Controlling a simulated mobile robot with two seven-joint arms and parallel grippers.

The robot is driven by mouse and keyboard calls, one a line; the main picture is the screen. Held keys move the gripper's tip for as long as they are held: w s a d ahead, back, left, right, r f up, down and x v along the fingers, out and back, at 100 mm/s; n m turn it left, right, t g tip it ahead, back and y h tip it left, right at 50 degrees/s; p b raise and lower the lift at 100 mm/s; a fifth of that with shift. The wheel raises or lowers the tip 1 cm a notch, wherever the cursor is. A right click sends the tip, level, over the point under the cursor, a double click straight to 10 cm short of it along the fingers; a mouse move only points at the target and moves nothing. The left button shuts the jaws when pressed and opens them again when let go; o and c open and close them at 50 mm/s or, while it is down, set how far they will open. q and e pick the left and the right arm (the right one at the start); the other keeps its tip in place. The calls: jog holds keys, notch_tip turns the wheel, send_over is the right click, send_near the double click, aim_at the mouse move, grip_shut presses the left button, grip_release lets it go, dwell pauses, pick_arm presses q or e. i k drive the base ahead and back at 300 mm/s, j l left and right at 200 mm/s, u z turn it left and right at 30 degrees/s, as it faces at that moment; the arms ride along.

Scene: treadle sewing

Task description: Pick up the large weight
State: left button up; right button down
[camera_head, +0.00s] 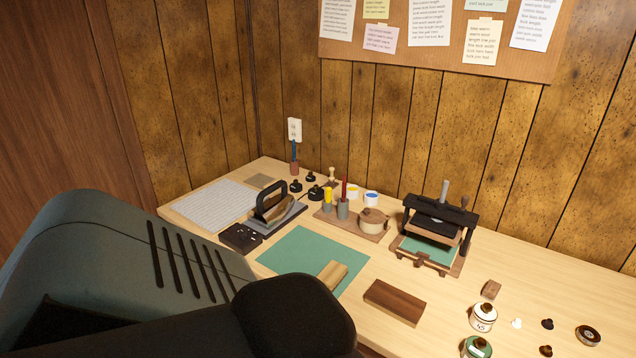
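Three small black knobbed pieces that look like weights stand at the back left of the table. The biggest-looking black weight (316,193) is nearest the pen stand. A smaller black weight (295,187) is to its left, and another black weight (310,177) is behind. I cannot tell for sure which thing is the large weight. All three stand apart from my arm. Large dark parts of my own body fill the lower left. Neither gripper shows in the head view.
A black-handled tool (272,205) rests on a grey slab in front of the weights. A wooden stand (325,215) with pens is beside them. A green mat (300,250), a dark wood block (394,300) and a press (437,225) occupy the table (560,290).

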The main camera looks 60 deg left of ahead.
aim_at(315, 193)
jog(key=k+j+z, duration=0.1)
jog(key=k+j, duration=0.5)
jog(key=j, duration=0.2)
jog(key=k+j+z, duration=0.1)
jog(key=k+j, duration=0.5)
jog(key=j, duration=0.15)
